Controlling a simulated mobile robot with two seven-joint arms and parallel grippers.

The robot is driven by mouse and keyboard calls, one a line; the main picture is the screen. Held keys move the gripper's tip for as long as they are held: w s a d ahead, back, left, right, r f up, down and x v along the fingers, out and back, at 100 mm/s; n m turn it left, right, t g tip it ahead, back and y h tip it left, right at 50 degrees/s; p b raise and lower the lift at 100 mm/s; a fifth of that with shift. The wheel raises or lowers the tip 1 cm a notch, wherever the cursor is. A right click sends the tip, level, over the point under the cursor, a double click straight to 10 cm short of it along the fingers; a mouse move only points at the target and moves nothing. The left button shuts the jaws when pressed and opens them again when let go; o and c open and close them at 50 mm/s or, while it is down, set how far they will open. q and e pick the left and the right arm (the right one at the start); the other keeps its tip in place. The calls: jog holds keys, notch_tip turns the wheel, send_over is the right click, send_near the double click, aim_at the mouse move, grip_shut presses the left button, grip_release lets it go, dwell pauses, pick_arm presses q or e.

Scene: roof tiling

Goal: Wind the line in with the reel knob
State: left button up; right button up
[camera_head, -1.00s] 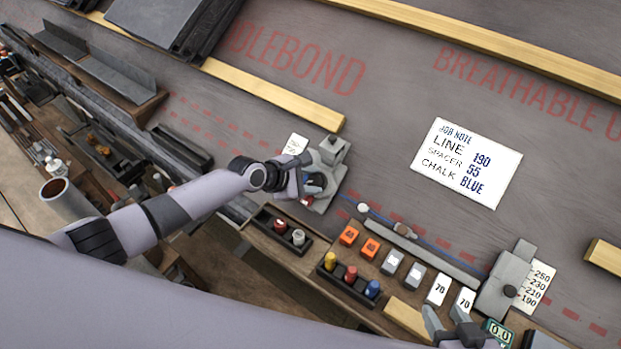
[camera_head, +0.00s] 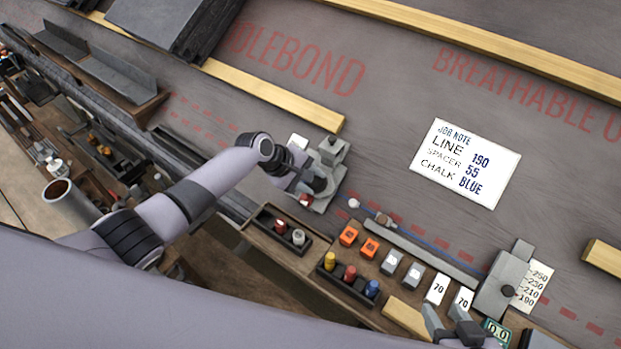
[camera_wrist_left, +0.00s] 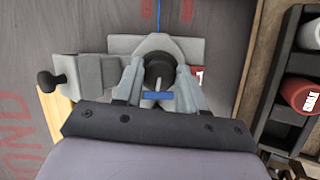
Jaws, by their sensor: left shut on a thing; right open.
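The grey chalk-line reel (camera_head: 330,165) sits on the dark roof membrane at the centre of the head view. Its round black knob (camera_wrist_left: 158,68) shows in the left wrist view, between the fingers. My left gripper (camera_head: 312,184) is shut on the reel knob; it also shows in the left wrist view (camera_wrist_left: 158,84). The blue line (camera_wrist_left: 158,14) runs out from the reel, and in the head view it runs right (camera_head: 430,242) toward a grey block (camera_head: 504,284). My right gripper (camera_head: 450,325) is open and empty at the bottom right, partly cut off.
A job note (camera_head: 465,163) lies on the membrane. Orange and grey blocks (camera_head: 370,248), white blocks marked 70 (camera_head: 437,289) and a tray of coloured chalk bottles (camera_head: 349,280) line the bench near the reel. A wooden batten (camera_head: 273,95) lies behind the reel.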

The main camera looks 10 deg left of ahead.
pick_arm(q)
jog(key=m+g+y, duration=0.1)
jog(key=m, duration=0.3)
jog(key=shift+d+m, duration=0.1)
jog(key=shift+m, duration=0.2)
pick_arm(e)
jog(key=shift+r, duration=0.2)
pick_arm(q)
jog(key=m+y, duration=0.1)
jog(key=m, duration=0.1)
jog(key=m+p, duration=0.1)
jog(key=m, duration=0.1)
jog(key=shift+g+y, duration=0.3)
jog(key=shift+y, duration=0.1)
pick_arm(e)
jog(key=shift+r, duration=0.35)
pick_arm(q)
jog(key=m+y+p, duration=0.1)
jog(key=m, duration=0.3)
pick_arm(e)
jog(key=shift+r, duration=0.25)
pick_arm(q)
jog(key=shift+d+m+y, duration=0.1)
jog(key=shift+m+y, duration=0.4)
jog(key=shift+m, duration=0.5)
pick_arm(e)
jog(key=shift+s+d, duration=0.1)
jog(key=shift+s, duration=0.05)
